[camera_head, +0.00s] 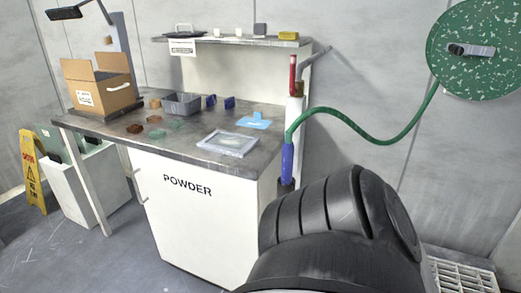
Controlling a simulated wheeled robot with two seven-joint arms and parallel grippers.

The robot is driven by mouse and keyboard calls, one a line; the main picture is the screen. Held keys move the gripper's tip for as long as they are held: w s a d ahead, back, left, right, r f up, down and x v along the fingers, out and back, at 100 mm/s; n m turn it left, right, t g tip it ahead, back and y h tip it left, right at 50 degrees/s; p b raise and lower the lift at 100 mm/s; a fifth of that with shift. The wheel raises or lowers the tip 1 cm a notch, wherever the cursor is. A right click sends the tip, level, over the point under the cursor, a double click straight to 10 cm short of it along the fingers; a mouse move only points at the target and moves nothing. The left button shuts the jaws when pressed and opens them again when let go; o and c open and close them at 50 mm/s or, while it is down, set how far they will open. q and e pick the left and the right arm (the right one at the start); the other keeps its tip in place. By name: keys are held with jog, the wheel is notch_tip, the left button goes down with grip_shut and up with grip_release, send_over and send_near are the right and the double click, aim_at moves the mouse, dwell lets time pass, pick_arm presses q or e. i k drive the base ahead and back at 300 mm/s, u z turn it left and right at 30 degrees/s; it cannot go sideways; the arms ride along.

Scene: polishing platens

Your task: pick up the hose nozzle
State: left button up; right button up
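The hose nozzle (287,160) has a blue grip and hangs upright at the right end of the powder bench, beside a white post. Its dark lower end is partly hidden behind a large black ribbed arm link of mine in the foreground. A green hose (375,138) runs from its top in a sagging curve to a speckled green reel (475,45) on the wall. Neither of my grippers shows, and nothing visible is holding the nozzle.
The white bench marked POWDER (205,215) carries a cardboard box (98,85), a grey bin (181,104) and a clear tray (228,143). A red lever (292,75) stands above the post. A yellow floor sign (33,172) is at the left. A white grate (465,276) lies bottom right.

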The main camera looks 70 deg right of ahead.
aim_at(288, 152)
jog(key=i, duration=1.45)
jog(key=z, duration=2.4)
